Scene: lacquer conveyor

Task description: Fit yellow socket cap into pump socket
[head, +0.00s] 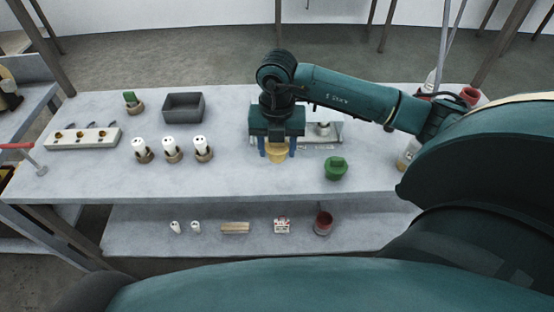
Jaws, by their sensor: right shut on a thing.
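My right gripper (277,151) is in the middle of the table, with its blue fingers pointing down. It is shut on the yellow socket cap (277,156), which sits between the fingertips. I cannot tell whether the cap touches the tabletop. Behind the gripper is a pale flat plate (336,140) with a light round fitting (322,129) on it, partly hidden by my right gripper and arm. I cannot tell for sure whether this is the pump socket. My left gripper is not in view.
A green knobbed piece (336,169) stands to the right of the cap. To the left are several white pieces on brown bases (170,150), a dark grey bin (183,108) and a pale strip (83,139). A lower shelf (150,235) holds small items. The front middle table is clear.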

